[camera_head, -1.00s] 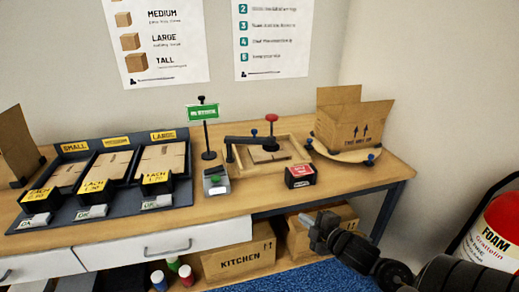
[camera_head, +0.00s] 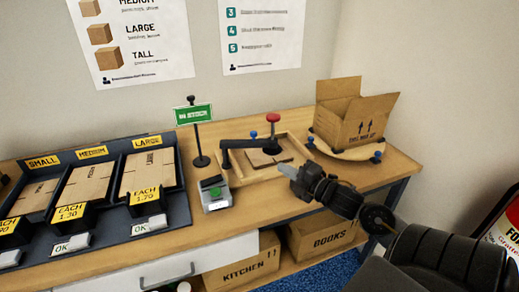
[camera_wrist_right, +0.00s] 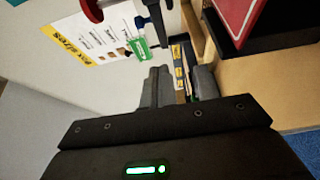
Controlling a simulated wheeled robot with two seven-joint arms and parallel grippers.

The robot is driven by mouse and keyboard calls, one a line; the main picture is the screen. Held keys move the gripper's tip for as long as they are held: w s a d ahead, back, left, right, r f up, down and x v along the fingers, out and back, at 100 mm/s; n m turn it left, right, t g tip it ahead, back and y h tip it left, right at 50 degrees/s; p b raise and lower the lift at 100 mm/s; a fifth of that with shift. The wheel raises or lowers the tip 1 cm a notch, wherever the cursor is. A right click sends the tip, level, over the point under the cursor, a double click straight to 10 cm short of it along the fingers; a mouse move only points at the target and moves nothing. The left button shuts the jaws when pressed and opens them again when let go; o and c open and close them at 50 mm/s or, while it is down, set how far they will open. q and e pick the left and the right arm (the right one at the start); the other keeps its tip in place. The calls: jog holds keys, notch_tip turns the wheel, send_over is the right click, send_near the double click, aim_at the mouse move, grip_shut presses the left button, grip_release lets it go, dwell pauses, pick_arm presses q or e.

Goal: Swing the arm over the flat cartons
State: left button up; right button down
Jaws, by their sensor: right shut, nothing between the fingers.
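The black swing arm (camera_head: 248,144) with a red knob (camera_head: 272,118) reaches across the wooden tray (camera_head: 238,180) on the bench. Flat brown cartons (camera_head: 262,160) lie in the tray, partly under the arm. My right gripper (camera_head: 286,170) is shut and empty at the tray's front right, apart from the swing arm. In the right wrist view, my right gripper's fingers (camera_wrist_right: 182,88) point toward the bench, with the red knob (camera_wrist_right: 92,9) at the upper left. My left gripper is out of view.
A green sign (camera_head: 194,114) on a post and a grey button box (camera_head: 215,194) stand left of the tray. An open carton (camera_head: 355,112) on a round board is at the back right. Carton bins (camera_head: 150,175) fill the left.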

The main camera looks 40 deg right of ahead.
aim_at(269, 144)
jog(key=w, duration=0.8)
jog(key=w+d, duration=0.1)
jog(key=w, duration=0.3)
jog(key=shift+w+d+p, duration=0.1)
jog(key=shift+w+p, duration=0.1)
jog(key=shift+p, duration=0.1)
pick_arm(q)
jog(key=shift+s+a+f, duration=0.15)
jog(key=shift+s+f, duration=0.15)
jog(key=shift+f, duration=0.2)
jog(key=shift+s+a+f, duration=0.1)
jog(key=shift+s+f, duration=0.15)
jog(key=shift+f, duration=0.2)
pick_arm(e)
jog(key=shift+w+f, duration=0.1)
jog(key=shift+d, duration=0.1)
